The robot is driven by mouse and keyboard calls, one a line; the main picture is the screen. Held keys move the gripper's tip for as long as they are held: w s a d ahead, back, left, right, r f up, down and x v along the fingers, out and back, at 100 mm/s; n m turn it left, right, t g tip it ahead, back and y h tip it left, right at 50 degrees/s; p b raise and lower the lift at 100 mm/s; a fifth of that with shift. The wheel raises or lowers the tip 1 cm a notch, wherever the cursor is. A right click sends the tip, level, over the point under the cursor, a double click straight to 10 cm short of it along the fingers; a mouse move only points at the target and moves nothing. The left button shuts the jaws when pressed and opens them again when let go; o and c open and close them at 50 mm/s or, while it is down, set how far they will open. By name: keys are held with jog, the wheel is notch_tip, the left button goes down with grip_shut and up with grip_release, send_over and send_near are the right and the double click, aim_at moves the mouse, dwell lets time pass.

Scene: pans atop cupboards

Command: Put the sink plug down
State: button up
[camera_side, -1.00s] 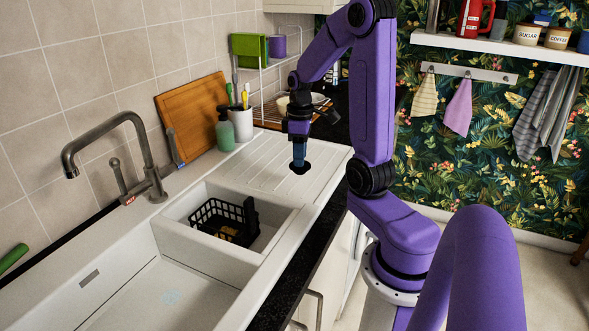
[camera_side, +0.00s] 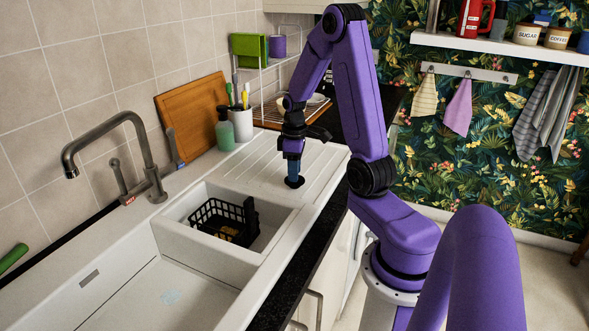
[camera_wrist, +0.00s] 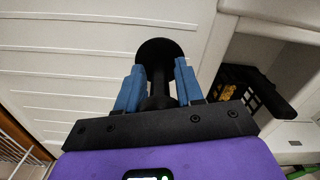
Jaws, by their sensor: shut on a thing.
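The black sink plug (camera_side: 294,183) is in my gripper (camera_side: 292,169), over the ribbed white draining board (camera_side: 262,160). In the side view the plug's wide flange is at or just above the board; I cannot tell if it touches. In the wrist view the blue fingers of my gripper (camera_wrist: 158,78) are shut on the stem of the plug (camera_wrist: 158,50), and its round flange points away from my wrist. The gripper points down at the board.
A small sink bowl beside the board holds a black basket (camera_side: 215,222) with something yellow inside. A tap (camera_side: 140,150) stands at the wall. The board around the plug is clear.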

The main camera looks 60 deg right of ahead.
jog(key=o, duration=1)
jog(key=shift+f, duration=0.15)
jog(key=shift+o, duration=0.2)
